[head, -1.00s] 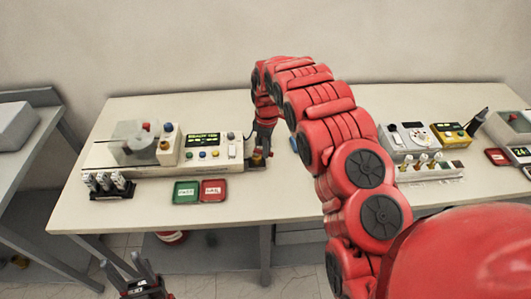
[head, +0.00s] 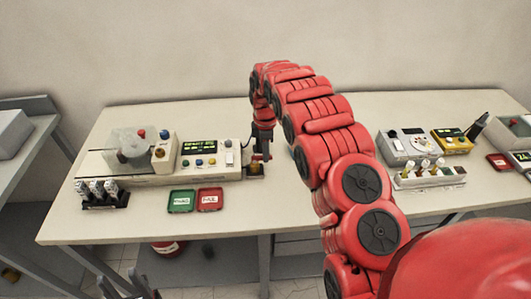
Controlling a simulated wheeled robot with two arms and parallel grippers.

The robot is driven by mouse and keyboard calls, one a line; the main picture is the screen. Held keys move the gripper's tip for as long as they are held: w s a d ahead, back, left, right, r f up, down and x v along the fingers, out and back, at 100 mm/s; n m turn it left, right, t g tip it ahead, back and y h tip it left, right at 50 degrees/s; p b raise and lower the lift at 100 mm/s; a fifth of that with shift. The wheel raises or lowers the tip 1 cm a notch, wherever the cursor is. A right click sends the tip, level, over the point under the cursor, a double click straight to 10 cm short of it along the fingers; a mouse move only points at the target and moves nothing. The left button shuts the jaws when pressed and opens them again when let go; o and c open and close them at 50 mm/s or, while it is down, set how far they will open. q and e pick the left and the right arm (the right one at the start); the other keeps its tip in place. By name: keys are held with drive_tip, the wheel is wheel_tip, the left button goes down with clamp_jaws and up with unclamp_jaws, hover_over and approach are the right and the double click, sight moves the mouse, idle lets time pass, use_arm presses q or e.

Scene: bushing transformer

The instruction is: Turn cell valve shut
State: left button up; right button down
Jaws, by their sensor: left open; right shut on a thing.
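The test unit (head: 212,160) is a cream box with a green-lit display on the left part of the table. A small brass valve (head: 254,170) sits at its right end, on a dark base. My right gripper (head: 261,157) points down at the valve from above, shut on its handle. The gripper hides most of the handle, so its angle cannot be read. My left gripper (head: 125,288) is open and empty at the bottom edge, in front of the table and far from the valve; it is partly cut off.
Green (head: 181,201) and red (head: 209,200) trays lie in front of the unit. A black rack with several vials (head: 101,190) stands at left.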

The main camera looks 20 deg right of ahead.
drive_tip(key=c, duration=0.8)
unclamp_jaws()
wheel_tip(320, 180, up, 17)
drive_tip(key=p, duration=0.6)
drive_tip(key=shift+r, duration=0.15)
